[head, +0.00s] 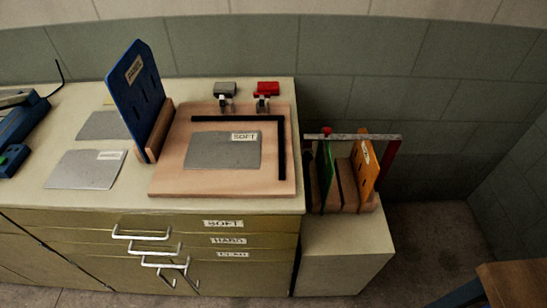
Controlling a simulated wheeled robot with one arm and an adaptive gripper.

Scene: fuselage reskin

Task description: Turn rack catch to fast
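The rack (345,195) stands on a low pale cabinet at the right of the bench. It holds a green board (326,176) and an orange board (365,168) upright in its wooden slots. A grey bar (352,137) runs across the top of the rack. A dark red upright piece (388,160) is at the bar's right end, and a small red part (327,131) is near its left end. I cannot tell which of these is the catch, or how it is turned. My gripper is not in view.
A wooden board (170,160) on the bench carries a black L-shaped fence (281,150) and a grey sheet (218,150) labelled SOFT. A blue board (138,90) stands upright beside it. Grey and red clamps (266,90) sit behind. Floor right of the low cabinet is clear.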

